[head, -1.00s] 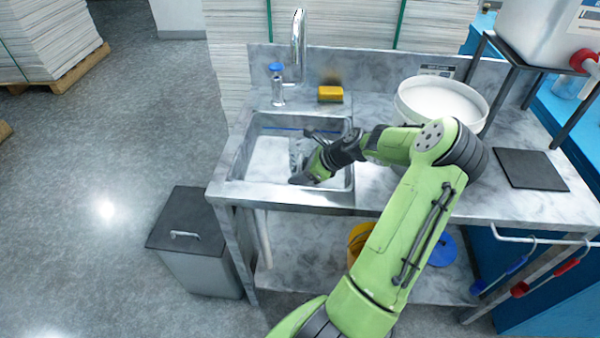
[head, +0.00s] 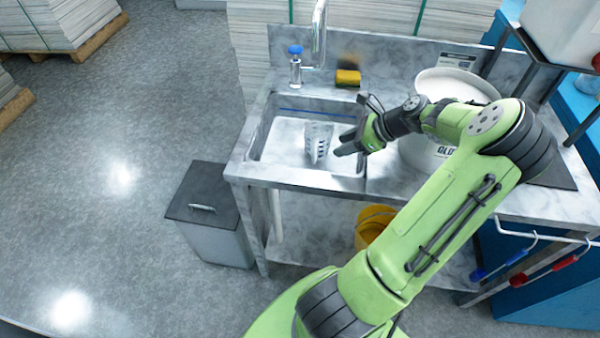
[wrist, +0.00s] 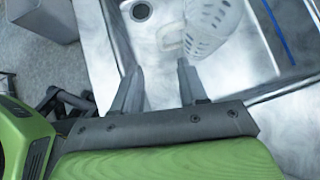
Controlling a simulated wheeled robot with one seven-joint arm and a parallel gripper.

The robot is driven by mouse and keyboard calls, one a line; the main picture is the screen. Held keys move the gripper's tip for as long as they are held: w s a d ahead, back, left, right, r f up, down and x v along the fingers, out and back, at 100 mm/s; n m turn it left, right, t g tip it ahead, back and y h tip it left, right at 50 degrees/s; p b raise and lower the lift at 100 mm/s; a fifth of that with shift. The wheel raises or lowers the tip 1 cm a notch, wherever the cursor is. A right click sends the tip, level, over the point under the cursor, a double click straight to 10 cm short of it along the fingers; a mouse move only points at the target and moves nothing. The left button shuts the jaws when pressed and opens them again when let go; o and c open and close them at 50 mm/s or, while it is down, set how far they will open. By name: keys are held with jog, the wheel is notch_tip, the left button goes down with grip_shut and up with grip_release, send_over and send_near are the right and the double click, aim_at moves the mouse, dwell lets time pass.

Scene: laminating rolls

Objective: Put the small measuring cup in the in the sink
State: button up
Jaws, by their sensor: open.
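The small measuring cup (head: 318,141) is clear with dark markings and is inside the sink (head: 262,150), toward its right half. The sink drain (wrist: 140,11) shows left of the cup in that view.
A yellow sponge (head: 348,78) and the faucet (head: 319,35) are behind the sink. A white bucket (head: 425,150) stands on the counter to the right, close to my arm. A grey bin (head: 212,225) is on the floor at left.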

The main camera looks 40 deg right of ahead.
jog(key=w+a+r+n+g, duration=0.1)
jog(key=a+n, duration=0.1)
jog(key=a, duration=0.1)
jog(key=w+a+n+g, duration=0.1)
jog(key=a+n, duration=0.2)
jog(key=w+a+r+n+g, duration=0.1)
jog(key=a+n, duration=0.1)
jog(key=a, duration=0.1)
jog(key=shift+w+a+r+g+h, duration=0.15)
jog(key=shift+a+r+g+h, duration=0.15)
jog(key=shift+r+g, duration=0.1)
jog(key=s+a+r+n+h, duration=0.1)
jog(key=s+a+r+n, duration=0.25)
jog(key=a+n, duration=0.3)
jog(key=s+a+r+n+h, duration=0.2)
jog(key=a+r+n, duration=0.25)
jog(key=a, duration=0.25)
jog(key=s+a+r+n+h, duration=0.1)
jog(key=s+a+r+n, duration=0.15)
jog(key=a+n, duration=0.4)
jog(key=s+a+r+n+t, duration=0.1)
jog(key=s+a+n, duration=0.2)
jog(key=s+n, duration=0.3)
jog(key=shift+a+r+y, duration=0.15)
jog(key=shift+r+y, duration=0.15)
